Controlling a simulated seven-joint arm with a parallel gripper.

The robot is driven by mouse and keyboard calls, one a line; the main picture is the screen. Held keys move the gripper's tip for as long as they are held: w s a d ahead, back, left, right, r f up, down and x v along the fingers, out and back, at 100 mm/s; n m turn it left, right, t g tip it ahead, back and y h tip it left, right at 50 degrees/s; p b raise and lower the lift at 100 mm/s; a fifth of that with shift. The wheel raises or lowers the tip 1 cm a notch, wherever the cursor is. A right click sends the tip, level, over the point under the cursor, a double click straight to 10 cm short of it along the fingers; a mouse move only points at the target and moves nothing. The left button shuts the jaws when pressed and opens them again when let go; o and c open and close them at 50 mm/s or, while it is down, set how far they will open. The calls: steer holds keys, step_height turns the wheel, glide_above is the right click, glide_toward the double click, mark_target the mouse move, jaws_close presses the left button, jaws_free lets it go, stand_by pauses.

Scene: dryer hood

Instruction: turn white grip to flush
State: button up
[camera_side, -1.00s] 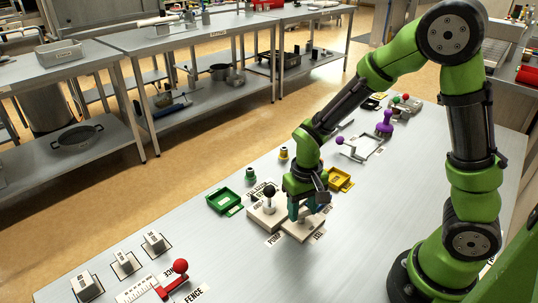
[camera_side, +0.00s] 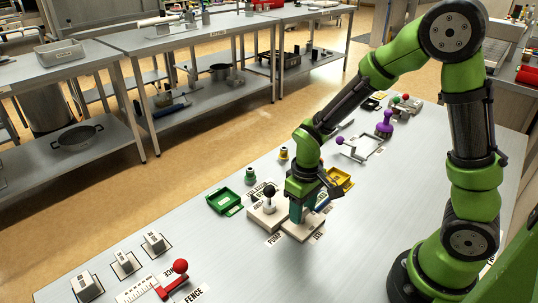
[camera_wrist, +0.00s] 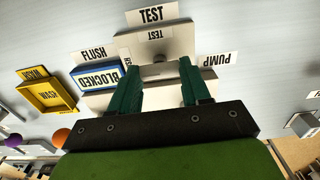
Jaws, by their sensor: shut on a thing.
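My gripper (camera_side: 303,212) points down over a pale plate (camera_side: 302,232) and is shut on the white grip, which the fingers and palm mostly hide. In the wrist view the two green fingers of my gripper (camera_wrist: 157,66) stand over the same plate (camera_wrist: 180,42), with a small grey round part (camera_wrist: 158,57) between their tips. Labels around the plate read TEST (camera_wrist: 151,16), FLUSH (camera_wrist: 93,53) and PUMP (camera_wrist: 217,60). A blue-framed BLOCKED sign (camera_wrist: 97,78) lies beside the FLUSH label. I cannot tell exactly where the grip points.
A black-knobbed lever (camera_side: 269,194) stands close left of my gripper. A green tray (camera_side: 225,201) and a yellow tray (camera_side: 340,179) lie nearby. A red-knobbed slider (camera_side: 177,278) is at front left; a purple-knobbed fixture (camera_side: 356,150) is behind. The bench right of the plate is clear.

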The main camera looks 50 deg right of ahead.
steer(key=o, duration=1)
steer(key=shift+o, duration=0.2)
step_height(320, 180, up, 17)
steer(key=shift+w, duration=0.1)
steer(key=s+r+m+t+y, duration=0.2)
steer(key=s+r+m+t, duration=0.2)
steer(key=s+t, duration=0.3)
steer(key=shift+s+a+r, duration=0.15)
steer(key=shift+s, duration=0.5)
